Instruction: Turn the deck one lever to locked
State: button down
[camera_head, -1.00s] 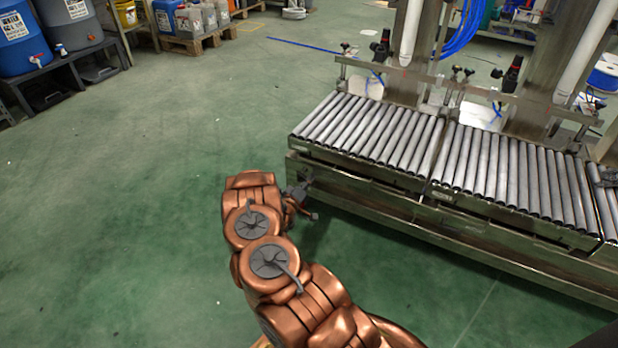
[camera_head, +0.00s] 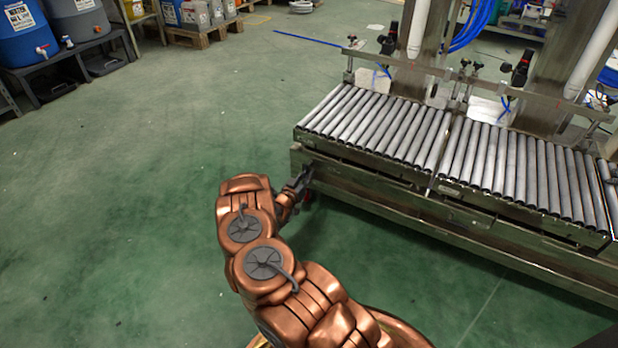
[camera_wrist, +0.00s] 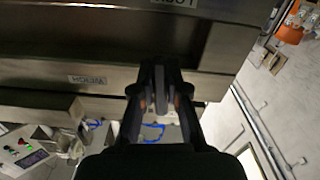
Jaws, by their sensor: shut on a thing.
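My gripper (camera_head: 300,180) is at the near left corner of the left roller deck (camera_head: 375,122), beside the steel frame's end. In the wrist view my gripper (camera_wrist: 160,92) points at the steel face, its two dark fingers shut around a dark upright piece, the lever (camera_wrist: 158,80). The fingers hide most of the lever, and its exact angle is hard to tell. A small label (camera_wrist: 87,80) on the steel is upside down and unreadable to me. Another label (camera_wrist: 175,4) is cut off at the top edge.
A second roller deck (camera_head: 525,165) adjoins on the right. Steel posts and pipes rise behind the decks. The green floor (camera_head: 140,180) to the left is clear.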

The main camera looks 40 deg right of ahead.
jog(key=shift+w+m, duration=0.2)
jog(key=shift+m, duration=0.6)
jog(key=shift+a, duration=0.1)
jog(key=c, duration=1.2)
grip_release()
jog(key=shift+o, duration=0.2)
jog(key=shift+a, duration=0.1)
jog(key=v, duration=1.1)
jog(key=shift+a, duration=0.4)
